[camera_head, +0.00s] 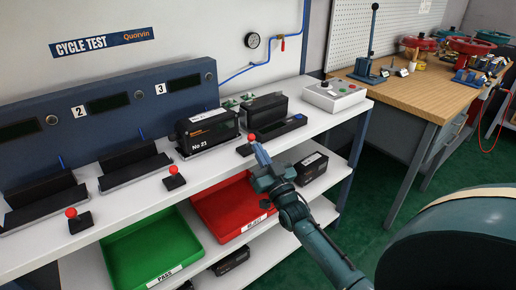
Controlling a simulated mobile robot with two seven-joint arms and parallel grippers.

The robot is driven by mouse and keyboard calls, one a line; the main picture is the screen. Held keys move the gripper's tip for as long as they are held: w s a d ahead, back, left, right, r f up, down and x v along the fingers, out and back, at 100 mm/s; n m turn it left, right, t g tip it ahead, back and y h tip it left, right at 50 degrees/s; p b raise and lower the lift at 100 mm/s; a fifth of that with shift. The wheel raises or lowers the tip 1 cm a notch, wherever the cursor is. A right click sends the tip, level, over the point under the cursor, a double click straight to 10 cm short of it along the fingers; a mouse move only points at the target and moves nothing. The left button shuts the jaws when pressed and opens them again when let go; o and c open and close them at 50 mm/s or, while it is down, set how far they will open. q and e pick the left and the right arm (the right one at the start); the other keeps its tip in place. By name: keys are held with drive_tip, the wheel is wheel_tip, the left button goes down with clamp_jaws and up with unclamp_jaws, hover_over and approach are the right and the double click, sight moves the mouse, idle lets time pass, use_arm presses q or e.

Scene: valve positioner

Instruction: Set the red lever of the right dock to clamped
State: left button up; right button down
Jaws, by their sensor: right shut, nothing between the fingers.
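The right dock's lever has a red ball knob (251,138) on a small black base (244,150) on the white bench. A black unit marked "No 23" (208,132) stands to its left, at the right dock, hiding most of that dock. My right gripper (260,155) is shut and empty, its fingertips close beside the red knob at the bench's front edge. I cannot tell whether they touch it. The lever's exact angle is partly hidden by the gripper. My left gripper is not in view.
Two other red-knobbed levers (173,169) stand left, by empty docks (132,168). Another black unit (266,108) and a dark tray (284,133) lie behind the gripper. Green (150,245) and red (232,236) trays sit on the shelf below. A grey button box (334,97) stands right.

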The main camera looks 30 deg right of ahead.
drive_tip(key=shift+w+r, duration=0.25)
drive_tip(key=shift+w, duration=0.35)
